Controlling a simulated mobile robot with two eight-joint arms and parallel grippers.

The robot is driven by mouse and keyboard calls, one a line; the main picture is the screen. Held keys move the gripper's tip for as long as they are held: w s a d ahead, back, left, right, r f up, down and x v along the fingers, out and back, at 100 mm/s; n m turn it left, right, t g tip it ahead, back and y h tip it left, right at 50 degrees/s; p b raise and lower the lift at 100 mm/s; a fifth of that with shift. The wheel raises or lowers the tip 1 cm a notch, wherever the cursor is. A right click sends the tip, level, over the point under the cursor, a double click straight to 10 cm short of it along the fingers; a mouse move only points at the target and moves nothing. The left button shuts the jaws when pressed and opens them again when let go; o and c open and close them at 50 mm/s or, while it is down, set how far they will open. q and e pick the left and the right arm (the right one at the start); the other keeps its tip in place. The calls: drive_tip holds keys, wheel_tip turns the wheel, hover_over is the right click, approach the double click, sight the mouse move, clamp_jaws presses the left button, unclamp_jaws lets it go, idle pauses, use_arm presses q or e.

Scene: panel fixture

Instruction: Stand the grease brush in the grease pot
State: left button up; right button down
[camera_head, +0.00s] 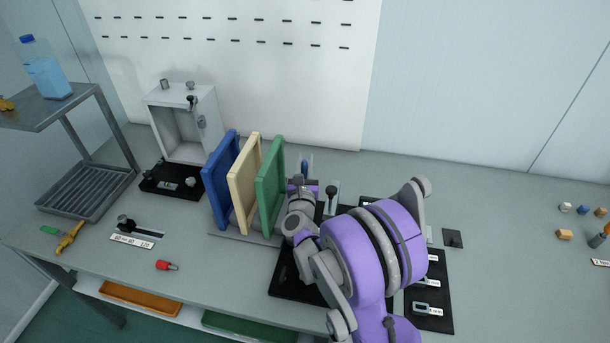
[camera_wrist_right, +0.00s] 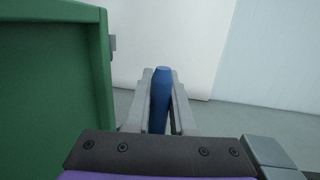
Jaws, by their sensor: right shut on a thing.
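My right gripper (camera_head: 302,182) is shut on an upright blue handle (camera_head: 305,166), which I take for the grease brush. In the right wrist view the blue handle (camera_wrist_right: 160,98) stands between the two grey fingers (camera_wrist_right: 160,105). The lower end of the brush is hidden behind the gripper and arm. I cannot make out the grease pot for certain; my right arm covers part of the bench. My left gripper is not in view.
A green panel (camera_head: 270,190) stands close left of my right gripper, beside cream (camera_head: 244,185) and blue (camera_head: 220,180) panels. A small upright fixture (camera_head: 332,195) is just right of the gripper. Several small blocks lie at the far right.

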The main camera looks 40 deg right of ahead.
sight(305, 172)
drive_tip(key=shift+f, duration=1.85)
drive_tip(key=shift+f+b, duration=0.2)
drive_tip(key=shift+b, duration=0.2)
drive_tip(key=c, duration=0.8)
unclamp_jaws()
drive_tip(key=shift+o, duration=0.2)
drive_tip(key=shift+r, duration=0.15)
drive_tip(key=shift+s+a+r, duration=0.1)
drive_tip(key=shift+a+r, duration=0.05)
drive_tip(key=b+v, duration=0.1)
drive_tip(key=v, duration=1)
drive_tip(key=shift+s+a, duration=0.25)
drive_tip(key=shift+s, duration=0.05)
